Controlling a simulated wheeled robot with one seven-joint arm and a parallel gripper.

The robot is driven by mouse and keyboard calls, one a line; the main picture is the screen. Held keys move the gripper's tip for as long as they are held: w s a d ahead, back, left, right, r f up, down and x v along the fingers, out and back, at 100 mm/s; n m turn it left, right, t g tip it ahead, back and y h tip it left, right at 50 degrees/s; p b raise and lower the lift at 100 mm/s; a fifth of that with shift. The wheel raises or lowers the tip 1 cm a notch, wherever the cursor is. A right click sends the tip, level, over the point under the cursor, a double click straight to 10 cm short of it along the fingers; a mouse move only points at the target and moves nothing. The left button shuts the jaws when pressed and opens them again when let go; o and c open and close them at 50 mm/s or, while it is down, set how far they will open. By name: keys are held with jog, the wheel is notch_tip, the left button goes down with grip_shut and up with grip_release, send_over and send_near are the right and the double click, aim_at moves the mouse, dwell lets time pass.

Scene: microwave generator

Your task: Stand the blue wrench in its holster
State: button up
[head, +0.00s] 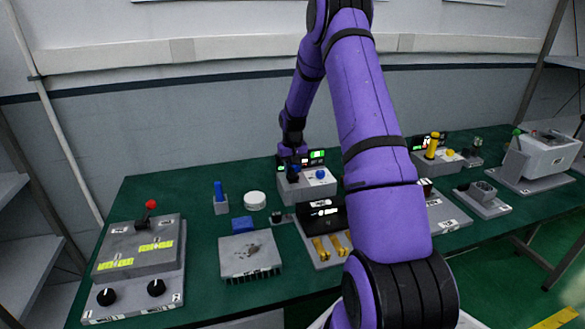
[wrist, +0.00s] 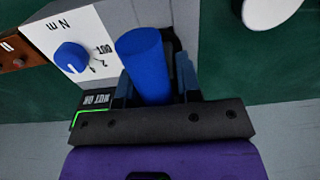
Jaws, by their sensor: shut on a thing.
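My gripper (head: 292,162) is shut on a blue cylindrical handle, which I take for the blue wrench (wrist: 145,65). It also shows small and dark in the head view (head: 293,174). The handle is at the left end of a grey-white box (head: 316,188) with a blue knob (wrist: 70,57) and "N m" and "OUT" marks. A dark recess (wrist: 174,45) shows beside the handle on the box; I cannot tell whether it is the holster. The handle's lower end is hidden, so I cannot tell whether it is seated or above the box.
A blue post in a grey block (head: 220,206) and a white disc (head: 255,200) stand left of the box. A finned grey block (head: 249,256) and black unit (head: 322,217) lie in front. A similar box with a yellow handle (head: 432,146) stands right.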

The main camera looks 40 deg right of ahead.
jog(key=shift+f, duration=0.7)
dwell(0.6)
jog(key=o, duration=1.1)
notch_tip(320, 180, up, 11)
jog(key=shift+f, duration=0.1)
